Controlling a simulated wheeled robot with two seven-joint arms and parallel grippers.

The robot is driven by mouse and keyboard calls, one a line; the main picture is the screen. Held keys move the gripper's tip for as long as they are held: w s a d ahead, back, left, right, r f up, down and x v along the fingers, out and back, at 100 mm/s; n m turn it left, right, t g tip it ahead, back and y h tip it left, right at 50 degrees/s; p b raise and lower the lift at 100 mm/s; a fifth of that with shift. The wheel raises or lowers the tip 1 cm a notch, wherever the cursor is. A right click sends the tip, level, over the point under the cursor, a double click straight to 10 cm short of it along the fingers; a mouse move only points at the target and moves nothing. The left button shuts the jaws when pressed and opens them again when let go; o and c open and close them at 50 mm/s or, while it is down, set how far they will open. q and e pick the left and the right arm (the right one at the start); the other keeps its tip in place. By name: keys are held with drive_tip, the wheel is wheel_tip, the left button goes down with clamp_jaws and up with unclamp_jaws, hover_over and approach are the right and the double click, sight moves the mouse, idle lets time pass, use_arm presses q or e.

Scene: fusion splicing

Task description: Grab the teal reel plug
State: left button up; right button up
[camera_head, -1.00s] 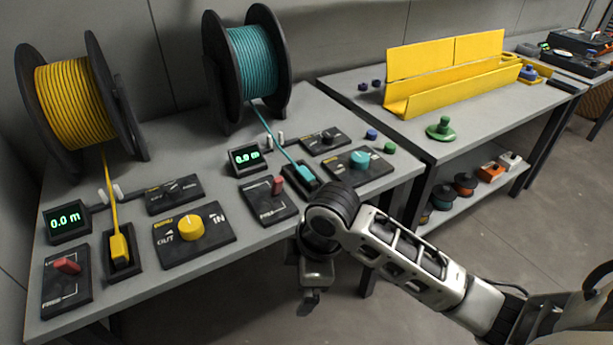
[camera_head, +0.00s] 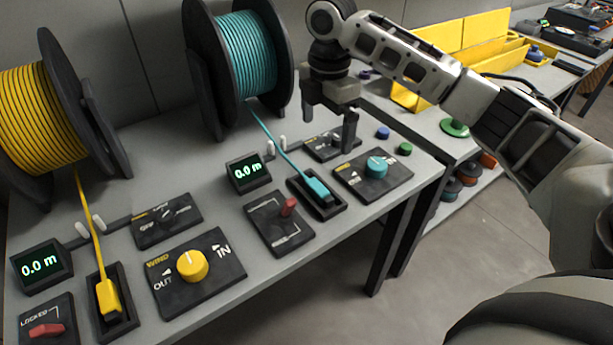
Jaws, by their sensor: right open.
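The teal reel plug (camera_head: 317,188) sits in its black holder (camera_head: 328,207) on the grey table, at the end of the teal cable that runs down from the teal reel (camera_head: 246,56). My right gripper (camera_head: 328,130) is raised above the table, to the upper right of the plug in the picture. Its fingers point down, open and empty, apart from the plug. One finger shows in front of the black switch panel behind the plug. My left gripper is not in view.
A red lever panel (camera_head: 270,232) lies left of the plug and a teal knob panel (camera_head: 360,183) right of it. A 0.0 m display (camera_head: 248,172) stands behind. The yellow reel (camera_head: 40,115) and yellow plug (camera_head: 108,298) are at the left. Blue and green caps (camera_head: 383,132) lie at the right.

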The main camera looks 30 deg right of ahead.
hover_over(323, 187)
wheel_tip(323, 187, down, 10)
drive_tip(key=shift+s+f, duration=0.15)
drive_tip(key=shift+f, duration=0.1)
drive_tip(key=f, duration=0.5)
drive_tip(key=shift+w, duration=0.2)
drive_tip(key=c, duration=1)
drive_tip(key=shift+c, duration=0.6)
